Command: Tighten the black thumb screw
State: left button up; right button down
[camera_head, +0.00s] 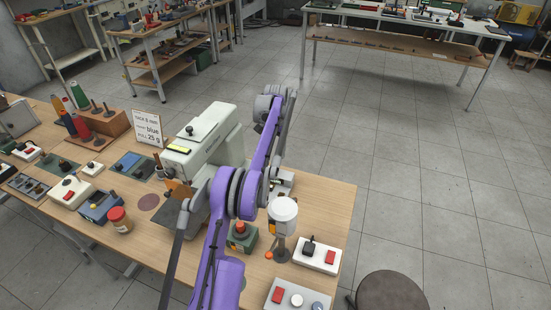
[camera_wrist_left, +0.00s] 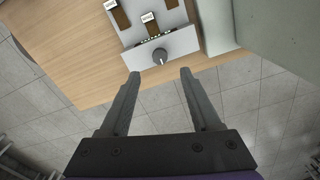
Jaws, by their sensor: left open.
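A dark round knob, which looks like the black thumb screw (camera_wrist_left: 160,56), sits on the near face of a pale block (camera_wrist_left: 178,44) in the left wrist view. My left gripper (camera_wrist_left: 160,72) is open, its two fingers on either side of the knob's line and the knob just beyond their tips. No contact shows and nothing is between the fingers. My right gripper is not in view.
The grey-green machine (camera_head: 205,140) stands close to the arm. A white-topped cylinder (camera_head: 283,212), a green box with a red button (camera_head: 242,240) and a switch box (camera_head: 317,256) crowd the table's right end. Open floor (camera_head: 400,190) lies beyond the table edge.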

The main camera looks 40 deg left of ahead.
pick_arm(q)
notch_tip(320, 180, up, 3)
jog(key=shift+r, duration=0.15)
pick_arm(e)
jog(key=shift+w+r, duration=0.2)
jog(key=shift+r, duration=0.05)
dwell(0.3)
